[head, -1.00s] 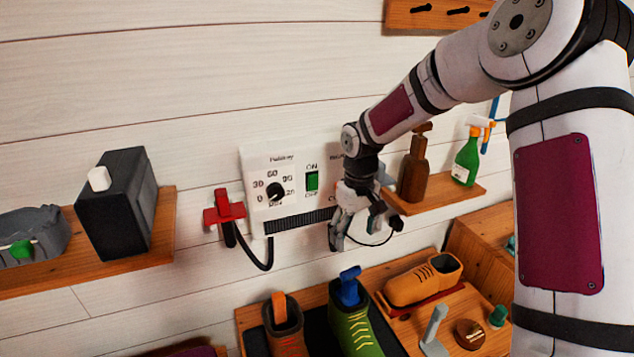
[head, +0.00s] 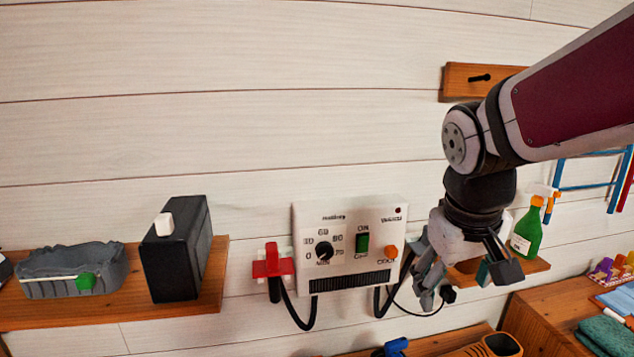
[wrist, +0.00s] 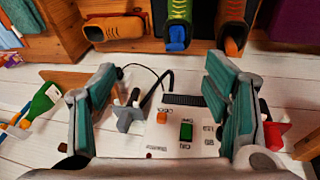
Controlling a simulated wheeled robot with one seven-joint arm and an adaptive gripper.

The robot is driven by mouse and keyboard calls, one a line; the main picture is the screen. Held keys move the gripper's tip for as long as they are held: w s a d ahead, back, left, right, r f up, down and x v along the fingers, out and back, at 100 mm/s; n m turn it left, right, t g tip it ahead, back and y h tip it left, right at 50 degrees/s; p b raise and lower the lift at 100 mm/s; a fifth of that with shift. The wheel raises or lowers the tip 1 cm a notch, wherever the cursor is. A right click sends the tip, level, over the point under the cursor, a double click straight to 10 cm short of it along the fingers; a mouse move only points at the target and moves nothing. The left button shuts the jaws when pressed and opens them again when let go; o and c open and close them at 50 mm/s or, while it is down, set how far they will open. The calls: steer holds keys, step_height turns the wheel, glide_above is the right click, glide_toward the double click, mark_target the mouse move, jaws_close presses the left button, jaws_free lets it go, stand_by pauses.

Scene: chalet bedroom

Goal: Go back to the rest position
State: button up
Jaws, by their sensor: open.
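My gripper (head: 462,285) is open and empty in front of the white wall, at the right side of the control panel (head: 302,221). In the wrist view its two fingers (wrist: 158,100) stand wide apart with the panel (wrist: 205,141) visible between them. The panel has a dial (head: 324,252), a green switch (head: 362,242) and an orange button (head: 390,252). In the head view my arm reaches in from the upper right.
A red holder (head: 272,262) is left of the panel. A left shelf (head: 213,290) bears a black box (head: 178,255) and a grey tray (head: 60,262). A green spray bottle (head: 527,230) stands right of my gripper. Shoes, including an orange one (wrist: 113,28), are below. Open wall lies above the panel.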

steer(key=s+r+m+t+y, duration=0.1)
steer(key=s+r+t, duration=0.1)
steer(key=s, duration=1.1)
steer(key=shift+a+r+m+t+y, duration=0.3)
steer(key=shift+a+r, duration=0.05)
steer(key=shift+a, duration=0.05)
